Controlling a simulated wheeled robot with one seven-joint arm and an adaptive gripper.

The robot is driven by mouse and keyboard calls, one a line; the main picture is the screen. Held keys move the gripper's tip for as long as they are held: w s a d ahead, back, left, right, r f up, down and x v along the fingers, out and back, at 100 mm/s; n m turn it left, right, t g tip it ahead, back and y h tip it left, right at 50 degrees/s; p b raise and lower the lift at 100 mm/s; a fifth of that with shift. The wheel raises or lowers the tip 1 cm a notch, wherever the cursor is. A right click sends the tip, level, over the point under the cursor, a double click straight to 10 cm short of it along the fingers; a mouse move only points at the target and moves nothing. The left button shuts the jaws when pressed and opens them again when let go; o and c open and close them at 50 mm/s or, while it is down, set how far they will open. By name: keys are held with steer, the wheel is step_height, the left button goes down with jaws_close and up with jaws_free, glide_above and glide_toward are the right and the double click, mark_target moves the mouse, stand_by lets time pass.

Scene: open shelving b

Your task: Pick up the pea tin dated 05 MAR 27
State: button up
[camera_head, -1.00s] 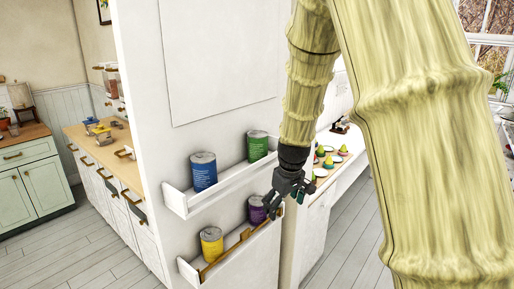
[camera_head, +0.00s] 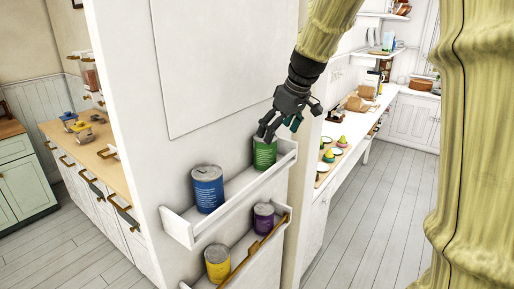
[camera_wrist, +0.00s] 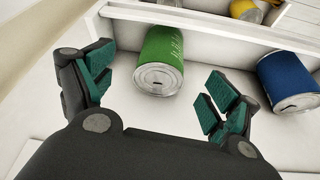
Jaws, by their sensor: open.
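A green tin (camera_head: 264,154) stands at the right end of the upper wall shelf (camera_head: 236,187). In the wrist view the green tin (camera_wrist: 160,62) lies ahead, between my spread fingers, with its metal lid facing me. My gripper (camera_head: 281,124) is open and empty, just above and in front of the green tin; whether it touches cannot be told. A blue tin (camera_head: 207,188) stands left on the same shelf. A purple tin (camera_head: 263,216) and a yellow tin (camera_head: 217,262) stand on the lower shelf. No date or label wording is readable.
The shelves have raised white front lips and end walls, and the lower one has a brown rail (camera_head: 247,254). The blue tin (camera_wrist: 288,82) is right of my fingers in the wrist view. A counter (camera_head: 340,153) with small dishes stands behind to the right.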

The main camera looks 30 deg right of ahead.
mark_target(266, 154)
steer(key=shift+f, duration=0.3)
steer(key=x, duration=0.1)
steer(key=p+x, duration=0.1)
steer(key=x, duration=0.2)
steer(key=shift+w+a, duration=0.35)
steer(key=shift+w, duration=0.05)
steer(key=shift+f+p, duration=0.5)
steer(key=shift+p, duration=0.25)
steer(key=p+x, duration=0.1)
steer(key=x, duration=0.2)
steer(key=shift+w+r+p, duration=0.1)
steer(key=shift+w+p, duration=0.05)
steer(key=shift+p, duration=0.2)
steer(key=shift+x, duration=0.85)
steer(key=c, duration=1.3)
